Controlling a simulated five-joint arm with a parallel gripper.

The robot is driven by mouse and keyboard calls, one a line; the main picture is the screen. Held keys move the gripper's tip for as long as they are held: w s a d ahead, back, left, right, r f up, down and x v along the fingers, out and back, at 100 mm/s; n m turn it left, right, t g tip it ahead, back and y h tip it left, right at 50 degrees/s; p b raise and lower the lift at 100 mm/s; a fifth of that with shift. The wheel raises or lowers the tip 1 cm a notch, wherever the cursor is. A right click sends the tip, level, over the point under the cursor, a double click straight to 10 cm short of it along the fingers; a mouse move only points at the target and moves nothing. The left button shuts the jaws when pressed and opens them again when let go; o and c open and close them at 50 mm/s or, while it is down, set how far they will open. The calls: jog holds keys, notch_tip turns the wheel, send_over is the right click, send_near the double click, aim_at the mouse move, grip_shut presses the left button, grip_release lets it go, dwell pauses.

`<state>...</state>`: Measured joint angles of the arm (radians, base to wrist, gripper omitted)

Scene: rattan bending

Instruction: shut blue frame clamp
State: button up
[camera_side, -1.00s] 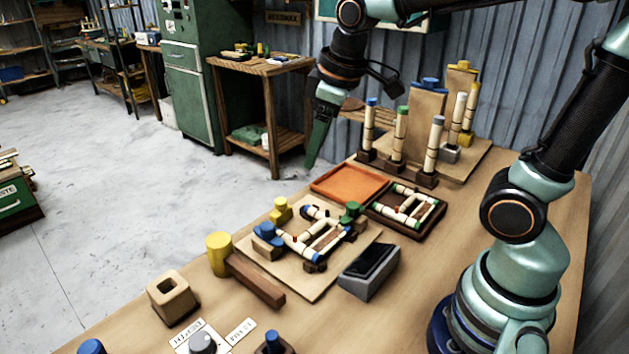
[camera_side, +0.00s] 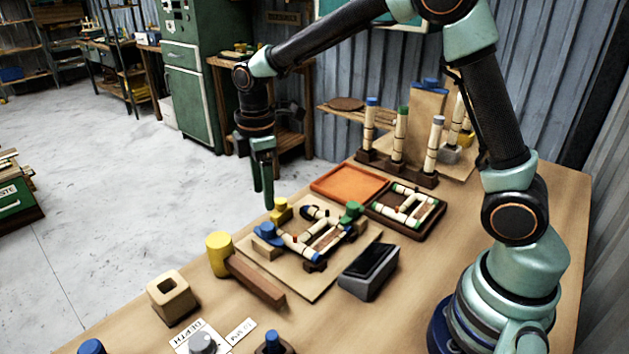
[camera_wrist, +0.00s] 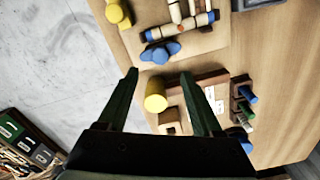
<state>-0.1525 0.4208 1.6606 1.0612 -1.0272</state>
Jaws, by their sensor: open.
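The blue frame clamp (camera_side: 268,234) stands at the left edge of the beige board (camera_side: 310,288), beside a small rattan frame (camera_side: 318,240) with cream pieces. A yellow clamp (camera_side: 281,211) and a green clamp (camera_side: 352,210) stand at other sides of the frame. My gripper (camera_side: 262,198) points down, open and empty, in the air near the blue and yellow clamps. Whether the blue clamp touches the frame is hard to tell.
A yellow-headed mallet (camera_side: 219,252) with a brown handle lies in front of the board. A grey block (camera_side: 368,272) is at its right. An orange tray (camera_side: 348,184) and a dark tray (camera_side: 425,218) sit behind. A hollow wooden block (camera_side: 172,298) stands near the front.

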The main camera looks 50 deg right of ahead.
aim_at(267, 225)
notch_tip(267, 225, down, 9)
jog(key=shift+r, duration=0.15)
grip_shut()
